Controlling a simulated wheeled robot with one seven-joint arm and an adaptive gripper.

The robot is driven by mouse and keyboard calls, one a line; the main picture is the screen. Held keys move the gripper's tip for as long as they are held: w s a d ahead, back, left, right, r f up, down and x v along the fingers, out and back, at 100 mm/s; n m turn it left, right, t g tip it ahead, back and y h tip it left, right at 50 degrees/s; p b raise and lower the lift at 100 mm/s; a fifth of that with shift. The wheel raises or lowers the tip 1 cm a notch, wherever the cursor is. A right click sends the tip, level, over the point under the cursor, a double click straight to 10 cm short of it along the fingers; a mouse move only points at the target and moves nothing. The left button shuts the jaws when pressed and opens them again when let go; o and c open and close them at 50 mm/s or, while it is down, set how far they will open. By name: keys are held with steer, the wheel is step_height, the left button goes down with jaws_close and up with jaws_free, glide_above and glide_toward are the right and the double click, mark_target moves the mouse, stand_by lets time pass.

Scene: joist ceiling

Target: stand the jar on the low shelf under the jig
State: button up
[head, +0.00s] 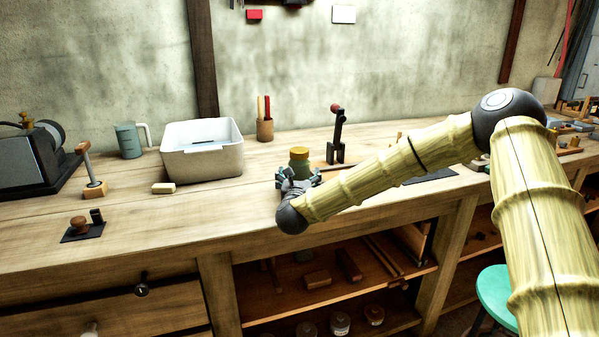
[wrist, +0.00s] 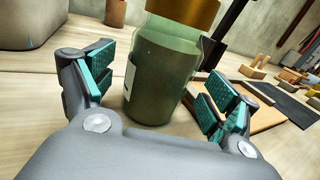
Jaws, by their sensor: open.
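The jar (head: 300,158) is green with an orange-yellow lid and stands upright on the workbench. My gripper (head: 298,178) is at the jar's near side and hides its lower part in the head view. In the wrist view the jar (wrist: 158,75) is between the open fingers of my gripper (wrist: 160,88), with gaps on both sides. A black upright fixture with a red knob (head: 338,135), perhaps the jig, stands behind and right of the jar. Under the bench is an open shelf (head: 290,288) with wooden pieces on it; small jars stand on a lower level.
A white bin (head: 203,160) and a pencil cup (head: 265,125) are on the bench left of the jar. A wooden board (wrist: 262,112) lies close right of the jar. A teal stool (head: 495,295) stands at the lower right. A bench leg (head: 220,292) borders the shelf's left side.

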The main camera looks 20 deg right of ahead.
steer(key=shift+x, duration=1.15)
steer(key=c, duration=1.6)
steer(key=shift+o, duration=0.2)
steer(key=shift+r, duration=0.1)
steer(key=shift+r, duration=0.1)
